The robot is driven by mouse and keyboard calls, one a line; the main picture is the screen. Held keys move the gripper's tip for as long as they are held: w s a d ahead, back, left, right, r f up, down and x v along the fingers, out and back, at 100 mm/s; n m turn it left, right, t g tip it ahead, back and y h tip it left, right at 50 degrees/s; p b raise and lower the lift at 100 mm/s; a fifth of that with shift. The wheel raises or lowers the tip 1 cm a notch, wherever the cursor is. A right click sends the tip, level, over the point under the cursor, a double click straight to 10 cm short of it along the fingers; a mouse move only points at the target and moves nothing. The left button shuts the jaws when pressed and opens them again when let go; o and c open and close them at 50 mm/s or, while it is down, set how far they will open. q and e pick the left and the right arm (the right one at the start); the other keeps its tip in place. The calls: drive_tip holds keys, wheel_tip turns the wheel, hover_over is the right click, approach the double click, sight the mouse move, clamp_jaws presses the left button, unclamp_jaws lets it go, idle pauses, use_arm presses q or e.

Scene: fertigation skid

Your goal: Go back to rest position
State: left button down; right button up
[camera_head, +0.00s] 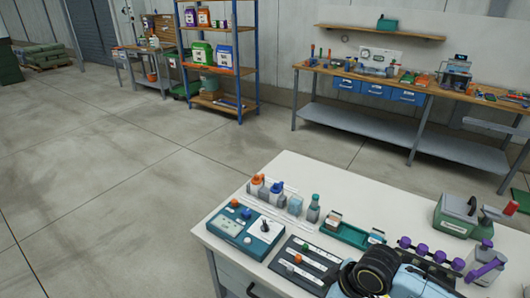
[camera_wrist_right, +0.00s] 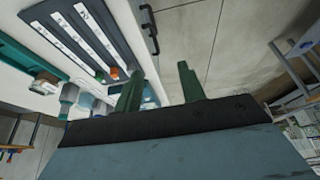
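My right gripper (camera_wrist_right: 160,72) shows in the right wrist view with its two green fingers apart and nothing between them. Beyond the fingers are the white bench's edge and the floor. In the head view, part of my arm (camera_head: 380,272) crosses the bench's lower right; its gripper cannot be made out there. My left gripper is not in view.
The white bench (camera_head: 335,185) holds a teal control box (camera_head: 240,232), a dark slider panel (camera_head: 291,270), capped bottles, a green tray (camera_head: 345,233) and a purple-valved manifold (camera_head: 430,252). Open floor (camera_head: 110,190) lies left. A shelf rack (camera_head: 250,60) and workbench (camera_head: 420,90) stand behind.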

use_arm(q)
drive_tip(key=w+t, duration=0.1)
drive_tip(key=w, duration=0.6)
use_arm(e)
drive_tip(key=s+a+m, duration=0.2)
drive_tip(key=s+a, duration=0.2)
drive_tip(key=s, duration=0.1)
drive_tip(key=s+d+r+m+h, duration=0.35)
drive_tip(key=s+d+m, duration=0.35)
drive_tip(key=s+d, duration=0.55)
wheel_tip(320, 180, down, 29)
drive_tip(key=s+b, duration=0.1)
drive_tip(key=b, duration=0.4)
use_arm(q)
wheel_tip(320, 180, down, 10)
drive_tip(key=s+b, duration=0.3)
drive_tip(key=b, duration=0.2)
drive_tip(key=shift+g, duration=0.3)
use_arm(e)
drive_tip(key=s+d+f+g, duration=0.1)
drive_tip(key=s+d+f, duration=0.1)
drive_tip(key=s+f, duration=1.5)
wheel_tip(320, 180, down, 4)
drive_tip(key=shift+d+g, duration=0.15)
drive_tip(key=shift+g, duration=0.15)
